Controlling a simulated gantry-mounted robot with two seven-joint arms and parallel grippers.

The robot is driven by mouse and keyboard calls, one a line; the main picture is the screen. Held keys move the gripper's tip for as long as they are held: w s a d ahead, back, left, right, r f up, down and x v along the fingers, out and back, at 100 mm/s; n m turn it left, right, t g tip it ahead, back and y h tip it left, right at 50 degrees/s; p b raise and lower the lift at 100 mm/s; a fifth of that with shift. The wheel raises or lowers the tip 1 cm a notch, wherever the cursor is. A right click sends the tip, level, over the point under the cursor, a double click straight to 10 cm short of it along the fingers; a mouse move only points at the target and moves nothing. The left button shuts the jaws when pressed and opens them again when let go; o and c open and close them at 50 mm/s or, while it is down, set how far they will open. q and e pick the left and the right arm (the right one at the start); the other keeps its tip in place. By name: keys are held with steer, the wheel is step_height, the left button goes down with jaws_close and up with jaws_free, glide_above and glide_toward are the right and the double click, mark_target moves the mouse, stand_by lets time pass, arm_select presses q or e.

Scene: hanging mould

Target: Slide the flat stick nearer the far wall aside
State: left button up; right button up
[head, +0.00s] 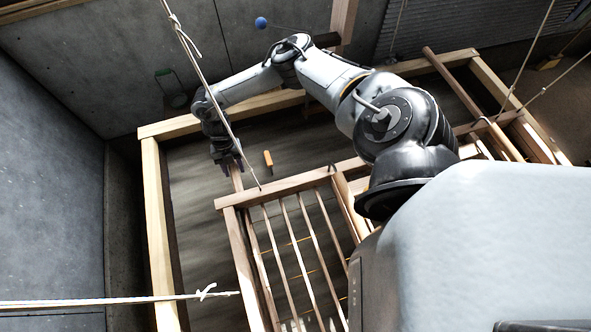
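My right gripper (228,161) hangs at the end of my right arm near the left end of the wooden mould frame (280,185). Its dark fingers point down. A narrow wooden stick end (237,180) shows just below the fingers and runs to the frame's corner. I cannot tell whether the fingers touch it or hold it. Several thin slats (308,250) lie inside the frame. A long flat brown stick (462,91) lies across the outer timber at the right. Which stick is nearer the far wall is unclear. My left gripper is not in view.
Pale timber beams (157,220) border a dark trough. Ropes (205,84) come down to the mould, and another rope (120,301) crosses at lower left. A small orange-handled object (268,161) is right of my gripper. Grey walls (100,60) stand beyond.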

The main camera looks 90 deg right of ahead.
steer(key=c, duration=0.7)
steer(key=shift+o, duration=0.2)
steer(key=shift+w+a+f+b, duration=0.15)
steer(key=shift+w+a+b, duration=0.1)
steer(key=shift+w+b, duration=0.25)
steer(key=w+a+b, duration=0.4)
steer(key=w+b, duration=0.5)
steer(key=w, duration=0.1)
steer(key=shift+w+a, duration=0.15)
steer(key=shift+w, duration=0.2)
steer(key=o, duration=0.7)
steer(key=shift+c, duration=0.2)
steer(key=o, duration=0.5)
steer(key=shift+w+a, duration=0.15)
steer(key=shift+w, duration=0.05)
